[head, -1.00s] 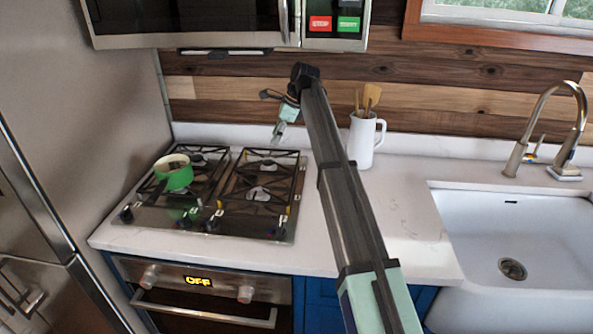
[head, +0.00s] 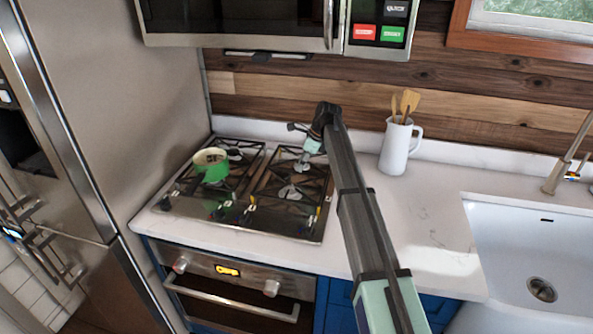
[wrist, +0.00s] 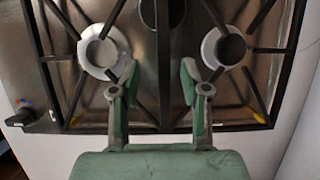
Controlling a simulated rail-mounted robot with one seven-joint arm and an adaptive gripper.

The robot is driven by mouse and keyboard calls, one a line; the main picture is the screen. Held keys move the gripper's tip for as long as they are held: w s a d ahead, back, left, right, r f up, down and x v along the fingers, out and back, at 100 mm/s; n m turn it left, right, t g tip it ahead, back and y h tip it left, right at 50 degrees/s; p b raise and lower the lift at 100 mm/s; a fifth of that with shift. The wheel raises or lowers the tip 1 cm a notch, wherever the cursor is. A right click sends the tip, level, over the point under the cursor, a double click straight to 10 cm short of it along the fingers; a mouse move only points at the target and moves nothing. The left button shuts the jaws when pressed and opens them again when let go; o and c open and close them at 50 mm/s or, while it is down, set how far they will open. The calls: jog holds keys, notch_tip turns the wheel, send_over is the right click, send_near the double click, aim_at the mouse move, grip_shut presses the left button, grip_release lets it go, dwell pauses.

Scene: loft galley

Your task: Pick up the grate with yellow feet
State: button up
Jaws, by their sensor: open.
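The grate with yellow feet (head: 262,178) is the dark-barred right-hand grate on the stovetop. In the wrist view the grate (wrist: 268,50) fills the upper part, with two round burners below its bars and yellow feet at its near corners. My gripper (head: 306,160) hangs over the rear right part of this grate in the head view. In the wrist view my gripper (wrist: 158,75) is open, its green fingers on either side of the grate's middle bars. Nothing is held. I cannot tell whether the fingers touch the grate.
A green pot (head: 211,166) stands on the left grate. A white jug (head: 396,148) with wooden utensils stands on the counter to the right, near the sink (head: 530,245). The microwave (head: 280,22) hangs above the stove. Counter between stove and sink is mostly clear.

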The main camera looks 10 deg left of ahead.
jog(key=shift+w+p+x, duration=0.2)
jog(key=shift+p+x, duration=1.05)
jog(key=shift+x, duration=1.45)
jog(key=shift+a+r, duration=0.1)
jog(key=shift+r, duration=0.05)
grip_shut()
